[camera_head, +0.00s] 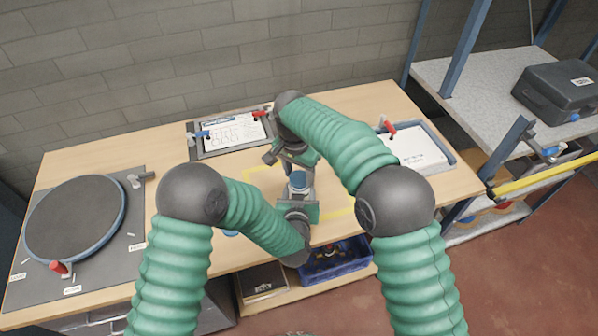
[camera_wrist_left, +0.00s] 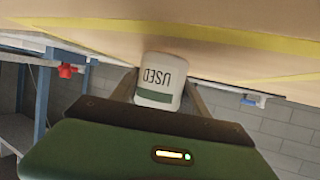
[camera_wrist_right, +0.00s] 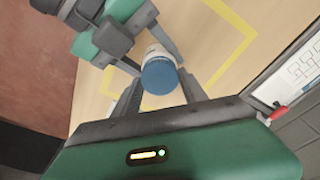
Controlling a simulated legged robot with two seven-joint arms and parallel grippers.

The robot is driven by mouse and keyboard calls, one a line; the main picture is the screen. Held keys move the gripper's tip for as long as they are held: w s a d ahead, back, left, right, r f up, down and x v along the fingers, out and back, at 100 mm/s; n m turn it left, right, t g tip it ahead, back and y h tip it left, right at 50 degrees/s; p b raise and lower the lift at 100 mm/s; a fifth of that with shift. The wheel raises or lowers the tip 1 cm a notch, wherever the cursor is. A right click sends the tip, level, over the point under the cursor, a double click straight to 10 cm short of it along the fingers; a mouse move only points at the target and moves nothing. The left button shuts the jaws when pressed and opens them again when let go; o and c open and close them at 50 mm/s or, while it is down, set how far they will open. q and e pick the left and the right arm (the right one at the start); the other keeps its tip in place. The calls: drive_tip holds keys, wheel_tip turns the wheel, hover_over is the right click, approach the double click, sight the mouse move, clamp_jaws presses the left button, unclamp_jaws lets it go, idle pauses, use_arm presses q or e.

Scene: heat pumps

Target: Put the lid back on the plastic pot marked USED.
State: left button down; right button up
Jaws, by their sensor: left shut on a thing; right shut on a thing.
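The white plastic pot marked USED (camera_wrist_left: 158,78) is upright between the fingers of my left gripper (camera_wrist_left: 162,92), which is shut on it. Its blue lid (camera_wrist_right: 159,76) is at the top of the pot, between the fingers of my right gripper (camera_wrist_right: 160,88), which is shut on it. The lid looks in line with the pot's mouth; I cannot tell whether it is fully seated. In the head view the blue lid (camera_head: 298,178) shows between the two grippers, and my arms hide most of the pot.
A blue crate (camera_head: 340,262) is below the front edge. Yellow tape marks the table's middle.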

drive_tip(key=shift+f, duration=0.3)
drive_tip(key=m, duration=0.5)
drive_tip(key=shift+a+m, duration=0.1)
drive_tip(key=shift+m, duration=0.3)
drive_tip(key=m, duration=0.3)
drive_tip(key=shift+w+g+h, duration=0.15)
drive_tip(key=shift+g+h, duration=0.15)
drive_tip(key=shift+g, duration=0.1)
drive_tip(key=m, duration=0.4)
drive_tip(key=shift+f, duration=0.1)
drive_tip(key=m+g, duration=0.1)
drive_tip(key=m, duration=0.5)
drive_tip(key=shift+w+m, duration=0.15)
drive_tip(key=shift+m, duration=0.25)
drive_tip(key=m, duration=0.5)
drive_tip(key=shift+g+y, duration=0.3)
drive_tip(key=shift+y, duration=0.1)
drive_tip(key=shift+m, duration=0.7)
drive_tip(key=shift+w, duration=0.1)
